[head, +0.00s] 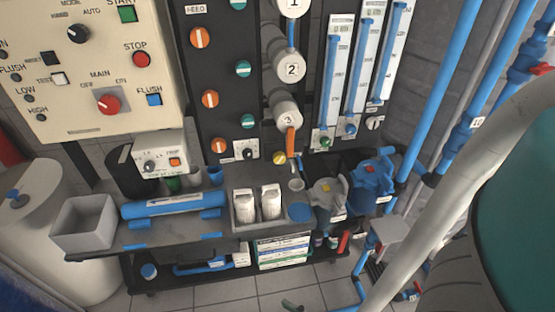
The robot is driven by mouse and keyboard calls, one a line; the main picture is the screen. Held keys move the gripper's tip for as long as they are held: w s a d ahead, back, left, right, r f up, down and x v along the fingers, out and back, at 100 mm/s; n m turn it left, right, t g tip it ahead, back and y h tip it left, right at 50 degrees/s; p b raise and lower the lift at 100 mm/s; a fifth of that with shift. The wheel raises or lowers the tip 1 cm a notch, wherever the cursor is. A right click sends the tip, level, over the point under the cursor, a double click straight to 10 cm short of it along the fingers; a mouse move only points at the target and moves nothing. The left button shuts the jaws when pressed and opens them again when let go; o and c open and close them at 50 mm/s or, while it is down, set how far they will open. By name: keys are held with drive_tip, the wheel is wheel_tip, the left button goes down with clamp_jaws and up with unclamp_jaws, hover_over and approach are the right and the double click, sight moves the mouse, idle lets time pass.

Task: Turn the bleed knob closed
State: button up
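I cannot read a label that marks the bleed knob. Small knobs that show in the head view are a yellow knob (279,158) below the canister numbered 3, a dark knob (249,154) on a small white plate to its left, and a pale knob (373,123) below the flow tubes. A green knob (325,142) and a blue knob (350,129) sit at the tube bottoms. An orange lever (290,142) hangs beside the yellow knob. How far any knob is turned cannot be told. My gripper is not in view.
A control box (85,60) with buttons and a red main switch is at upper left. Blue pipes (438,90) and a large pale curved shape block the right.

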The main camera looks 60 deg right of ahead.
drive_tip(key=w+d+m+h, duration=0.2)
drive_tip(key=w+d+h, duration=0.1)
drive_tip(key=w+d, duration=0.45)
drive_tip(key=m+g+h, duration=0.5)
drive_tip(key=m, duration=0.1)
approach(280, 160)
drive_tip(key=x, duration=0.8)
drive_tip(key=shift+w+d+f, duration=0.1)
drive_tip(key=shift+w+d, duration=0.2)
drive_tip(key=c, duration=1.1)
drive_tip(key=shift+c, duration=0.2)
